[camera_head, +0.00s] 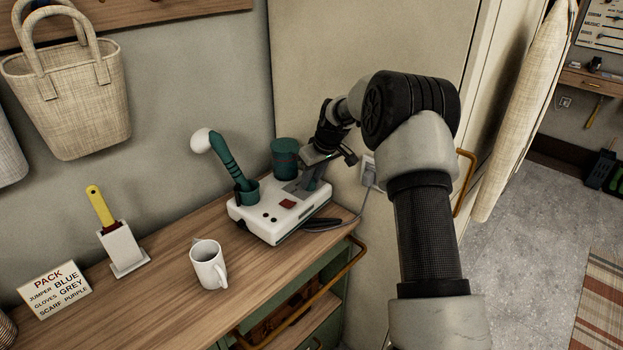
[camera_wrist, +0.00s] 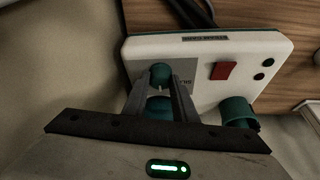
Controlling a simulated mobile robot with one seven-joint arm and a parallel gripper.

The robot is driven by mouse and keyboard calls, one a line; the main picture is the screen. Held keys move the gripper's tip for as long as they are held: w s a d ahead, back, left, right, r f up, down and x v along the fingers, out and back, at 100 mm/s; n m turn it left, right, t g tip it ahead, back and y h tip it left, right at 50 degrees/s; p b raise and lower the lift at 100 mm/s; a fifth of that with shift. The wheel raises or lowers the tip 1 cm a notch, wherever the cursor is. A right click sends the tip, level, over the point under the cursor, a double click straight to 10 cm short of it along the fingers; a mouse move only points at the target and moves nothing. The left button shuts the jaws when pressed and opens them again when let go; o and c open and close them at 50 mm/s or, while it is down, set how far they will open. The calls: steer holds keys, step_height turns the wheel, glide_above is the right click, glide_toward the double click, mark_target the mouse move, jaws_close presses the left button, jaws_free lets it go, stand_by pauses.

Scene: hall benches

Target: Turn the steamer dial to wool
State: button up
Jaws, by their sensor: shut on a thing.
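The white steamer (camera_head: 272,213) stands at the right end of the wooden bench top. It has a red switch (camera_head: 287,204), small buttons and a grey panel. In the wrist view the steamer (camera_wrist: 205,68) fills the upper middle, with its red switch (camera_wrist: 223,71) to the right of my gripper. My gripper (camera_wrist: 161,82) is shut on a small teal knob, the dial (camera_wrist: 160,71), with one finger on each side. In the head view my gripper (camera_head: 312,178) reaches down to the steamer's back right. The dial's marks are mostly hidden by the fingers; its setting cannot be read.
A teal handle with a white end (camera_head: 222,155) stands in a holder on the steamer, beside a green canister (camera_head: 285,158). A white mug (camera_head: 208,264), a yellow-handled brush (camera_head: 100,206) and a PACK sign (camera_head: 54,289) stand to the left. A cord runs to a wall socket.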

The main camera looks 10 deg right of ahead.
steer(key=o, duration=1)
steer(key=shift+o, duration=0.2)
steer(key=v, duration=1.7)
steer(key=shift+s+d, duration=0.15)
steer(key=shift+s, duration=0.05)
steer(key=shift+r, duration=0.15)
